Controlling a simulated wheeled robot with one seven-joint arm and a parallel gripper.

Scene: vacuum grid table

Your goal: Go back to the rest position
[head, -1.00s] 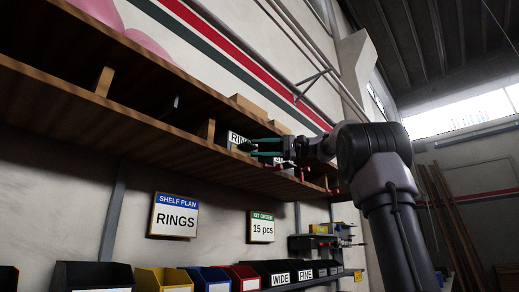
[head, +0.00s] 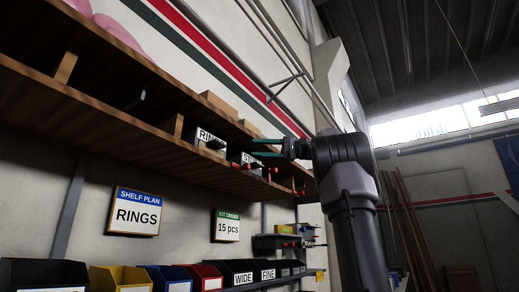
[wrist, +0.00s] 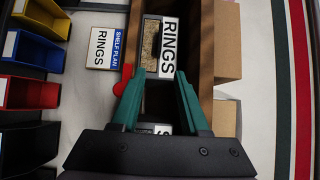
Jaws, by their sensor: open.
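My gripper (head: 267,148) is raised in front of the upper wooden shelf in the head view, its green fingers pointing left. In the wrist view my gripper (wrist: 157,92) has its two green fingers spread apart, with nothing held between them. Beyond the fingertips is a bin labelled RINGS (wrist: 169,48) with tan contents, standing in the shelf. The RINGS bin also shows in the head view (head: 209,138), just left of the fingers. A second labelled bin (wrist: 152,128) shows partly between the fingers, mostly hidden.
The wooden shelf (head: 110,108) runs along the wall, with red knobs (head: 268,170) near its edge. Below hang the SHELF PLAN sign (head: 136,211) and the KIT ORDER sign (head: 227,226). Coloured bins, such as a yellow one (head: 120,278), line the bottom. Open space lies to the right.

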